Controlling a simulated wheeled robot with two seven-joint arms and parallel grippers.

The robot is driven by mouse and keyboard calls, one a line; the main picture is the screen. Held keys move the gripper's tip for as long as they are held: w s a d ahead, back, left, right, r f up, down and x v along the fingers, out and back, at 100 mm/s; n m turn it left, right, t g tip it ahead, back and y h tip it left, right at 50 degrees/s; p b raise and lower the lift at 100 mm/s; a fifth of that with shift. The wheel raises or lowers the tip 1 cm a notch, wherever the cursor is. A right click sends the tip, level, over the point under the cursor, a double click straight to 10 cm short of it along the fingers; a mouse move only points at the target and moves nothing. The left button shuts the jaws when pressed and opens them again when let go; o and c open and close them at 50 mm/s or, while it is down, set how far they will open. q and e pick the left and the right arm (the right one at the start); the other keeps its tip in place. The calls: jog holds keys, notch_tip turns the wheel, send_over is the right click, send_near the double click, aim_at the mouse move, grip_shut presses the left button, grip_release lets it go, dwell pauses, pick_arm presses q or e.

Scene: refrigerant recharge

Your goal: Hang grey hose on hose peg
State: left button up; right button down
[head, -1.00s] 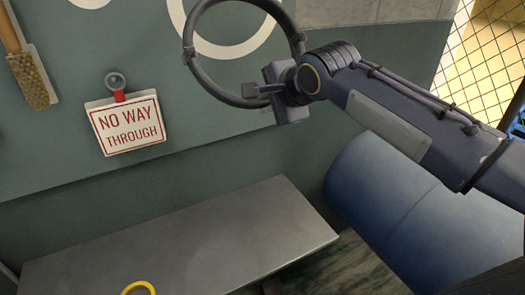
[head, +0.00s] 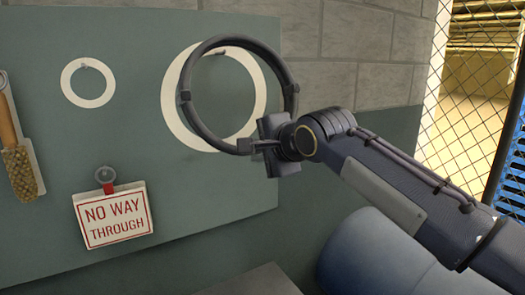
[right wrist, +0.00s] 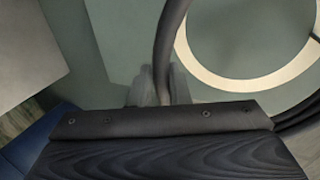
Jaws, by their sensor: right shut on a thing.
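The grey hose (head: 291,75) is a dark coiled ring held upright in front of the wall board. My right gripper (head: 262,147) is shut on the lower right of the ring. In the head view the ring overlaps a large white ring outline (head: 175,112) on the board, sitting slightly right of it. A small peg (head: 221,52) seems to show near the top inside the ring; its gap to the hose cannot be judged. In the right wrist view the hose (right wrist: 168,45) rises from the gripper, with the white outline behind. My left gripper is out of view.
A smaller white outline with a peg (head: 83,67) is on the board at left. Below it hangs a "NO WAY THROUGH" sign (head: 114,218), with a brush (head: 20,172) at far left. A blue cylinder (head: 365,255) stands below my arm; a mesh fence (head: 465,130) is at right.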

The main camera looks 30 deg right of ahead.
jog(key=shift+w+a+f+p, duration=0.15)
jog(key=shift+w+p, duration=0.35)
jog(key=shift+w, duration=0.95)
jog(key=shift+w+a+p, duration=0.1)
jog(key=shift+w+p, duration=0.35)
jog(key=shift+w, duration=1)
jog(key=shift+w, duration=0.15)
jog(key=shift+w+f+b, duration=0.3)
jog(key=shift+w+b, duration=0.05)
jog(key=shift+w+f+b, duration=0.4)
jog(key=shift+w+f, duration=0.1)
jog(key=shift+f, duration=0.4)
dwell(0.5)
jog(key=c, duration=1.3)
grip_release()
jog(key=shift+w, duration=0.1)
jog(key=shift+r, duration=0.15)
